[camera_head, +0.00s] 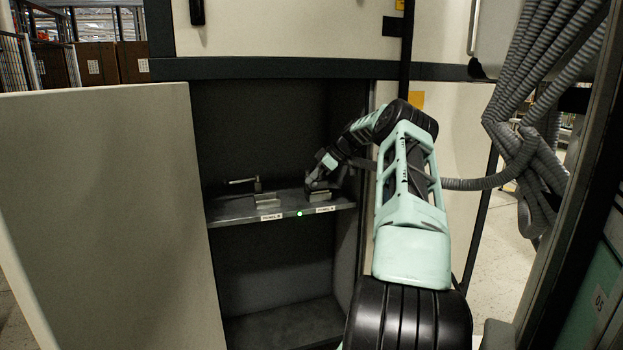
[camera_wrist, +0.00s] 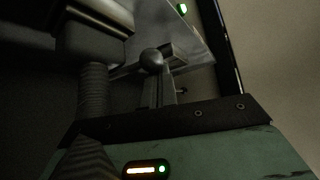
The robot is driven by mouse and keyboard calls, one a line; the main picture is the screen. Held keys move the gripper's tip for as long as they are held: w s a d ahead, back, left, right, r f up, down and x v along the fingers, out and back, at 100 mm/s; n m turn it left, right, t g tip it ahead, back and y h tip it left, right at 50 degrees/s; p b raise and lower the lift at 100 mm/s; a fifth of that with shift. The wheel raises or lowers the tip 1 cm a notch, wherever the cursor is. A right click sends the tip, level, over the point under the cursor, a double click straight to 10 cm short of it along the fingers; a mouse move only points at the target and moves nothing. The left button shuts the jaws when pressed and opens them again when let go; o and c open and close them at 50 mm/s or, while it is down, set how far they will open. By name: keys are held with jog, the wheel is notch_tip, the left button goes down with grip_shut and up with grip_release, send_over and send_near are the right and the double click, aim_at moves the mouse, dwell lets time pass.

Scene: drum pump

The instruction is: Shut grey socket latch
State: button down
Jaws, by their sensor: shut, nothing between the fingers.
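My gripper (camera_head: 316,183) reaches into the open cabinet from the right, down to the right-hand socket (camera_head: 320,197) on the shelf. In the wrist view my gripper (camera_wrist: 162,88) is shut, with nothing visible between its fingers. A round ball knob (camera_wrist: 151,60), apparently the latch's end, shows at the fingertips; I cannot tell whether they touch. A dark block (camera_wrist: 95,38) with a ribbed hose below it is beside the fingers at the left. The latch's angle is mostly hidden by my gripper. The labels are too small to read, so I cannot tell which socket is the grey one.
A left-hand socket (camera_head: 267,200) with a lever (camera_head: 241,181) sits on the same shelf (camera_head: 235,212). A green light (camera_head: 300,213) glows on the shelf edge. The open cabinet door (camera_head: 110,200) stands at the left. A grey hose (camera_head: 490,181) runs in from the right.

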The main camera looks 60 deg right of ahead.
notch_tip(320, 180, up, 10)
jog(key=shift+p, duration=0.4)
dwell(0.3)
dwell(0.4)
